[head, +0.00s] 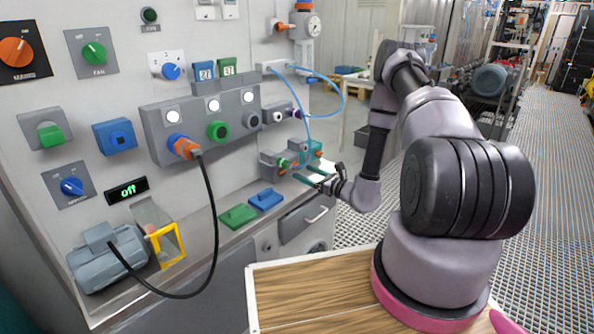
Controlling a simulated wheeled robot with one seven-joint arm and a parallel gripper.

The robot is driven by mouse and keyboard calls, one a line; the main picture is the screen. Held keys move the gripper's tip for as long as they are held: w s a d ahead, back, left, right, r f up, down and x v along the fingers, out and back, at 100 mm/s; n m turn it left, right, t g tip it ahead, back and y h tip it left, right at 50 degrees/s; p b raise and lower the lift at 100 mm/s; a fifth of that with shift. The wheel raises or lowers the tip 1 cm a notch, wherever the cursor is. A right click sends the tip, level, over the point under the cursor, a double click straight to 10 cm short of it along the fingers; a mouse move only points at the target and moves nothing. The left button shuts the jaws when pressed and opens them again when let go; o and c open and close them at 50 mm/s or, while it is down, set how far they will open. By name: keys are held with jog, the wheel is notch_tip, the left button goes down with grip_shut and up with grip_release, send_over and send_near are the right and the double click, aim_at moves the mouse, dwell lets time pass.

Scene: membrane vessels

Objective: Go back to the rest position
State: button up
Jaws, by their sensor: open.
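My gripper (316,178) is at the end of my folded arm, in the middle of the head view. Its fingers point left toward the small fittings at the right end of the panel ledge. The jaws are open, and I see nothing held between them. A teal and grey valve fitting (307,151) stands just behind and above the fingers. I cannot tell whether the fingers touch it. My arm rises from its base at the lower right and bends down to the gripper.
A panel (112,75) with knobs and sockets fills the left. A black cable (213,230) hangs from an orange plug (182,146) in front of the ledge. Blue tubes (342,100) loop near the gripper. A drawer (304,218) lies below. The grated floor at right (555,180) is clear.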

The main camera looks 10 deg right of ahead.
jog(key=shift+s+d, duration=0.25)
jog(key=shift+s, duration=0.15)
jog(key=s+a+r+n+g+y, duration=0.25)
jog(key=a+r+n+g, duration=0.2)
jog(key=r, duration=0.35)
jog(key=s+a+r+n+g+y, duration=0.1)
jog(key=a+r+n+g+y, duration=0.3)
jog(key=r, duration=0.5)
jog(key=s+a+r+n+g+h, duration=0.25)
jog(key=s+r+n+g, duration=0.25)
jog(key=s+r+n, duration=0.4)
jog(key=s+d+r+n+t+h, duration=0.3)
jog(key=s+d+r+h, duration=0.3)
jog(key=s+r, duration=0.2)
jog(key=s+d+r+n+t+h, duration=0.3)
jog(key=s+d+r+h, duration=0.3)
jog(key=s+r, duration=0.2)
jog(key=shift+s+d+r+n+h, duration=0.15)
jog(key=shift+s+r+n+h, duration=0.3)
jog(key=shift+s, duration=0.45)
jog(key=shift+f, duration=0.1)
